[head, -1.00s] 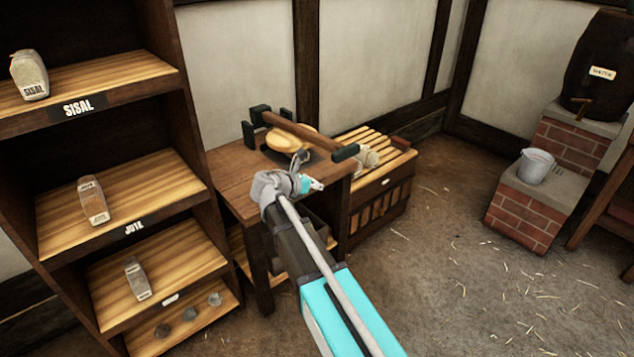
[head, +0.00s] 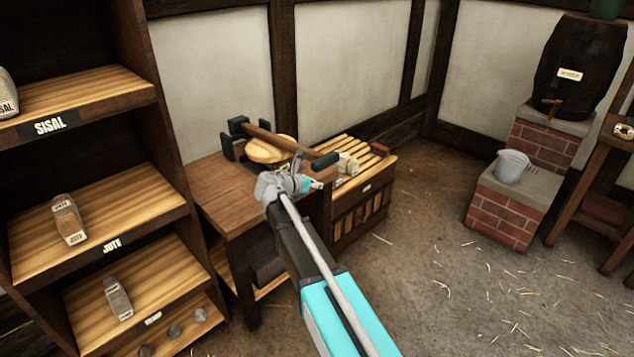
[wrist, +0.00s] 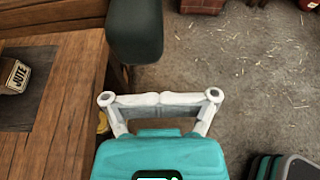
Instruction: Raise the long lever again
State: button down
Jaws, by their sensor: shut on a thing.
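The long lever (head: 282,140) is a brown wooden bar with a dark green grip (head: 325,160) at its right end. It runs low across the bench, over a round wooden piece (head: 268,150). My gripper (head: 313,184) is just below and in front of the grip in the head view. In the wrist view the grip (wrist: 135,30) hangs ahead, apart from my gripper (wrist: 160,100). The pale fingers are drawn together there; what they hold cannot be made out.
Shelves (head: 95,190) with sisal and jute samples are at left. A bucket (head: 512,166) sits on brick steps below a barrel (head: 575,65). The floor (head: 430,270) at right is open.

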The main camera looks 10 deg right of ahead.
aim_at(315, 170)
jog(key=shift+r+p, duration=0.45)
jog(key=shift+r, duration=0.25)
jog(key=shift+r, duration=0.15)
jog(key=shift+w+a+r+p, duration=0.1)
jog(key=shift+w+r+p, duration=0.1)
jog(key=shift+r+p, duration=0.75)
jog(key=shift+w+a+r+n+g+p, duration=0.1)
jog(key=shift+w+r+n+g+p, duration=0.1)
jog(key=shift+r+p, duration=0.7)
jog(key=shift+w+a+r+n+g+p, duration=0.1)
jog(key=shift+r+n+g+p, duration=0.1)
jog(key=shift+r+p, duration=0.65)
jog(key=shift+n+h, duration=0.4)
jog(key=shift+n, duration=0.2)
jog(key=shift+w+a+r+p, duration=0.1)
jog(key=shift+w+r+p, duration=0.1)
jog(key=shift+r+p, duration=0.7)
jog(key=shift+w+a+r+p, duration=0.15)
jog(key=shift+r+p, duration=0.7)
jog(key=shift+w+a+r+p, duration=0.1)
jog(key=shift+w+r+p, duration=0.1)
jog(key=shift+r+p, duration=0.7)
jog(key=shift+f, duration=0.15)
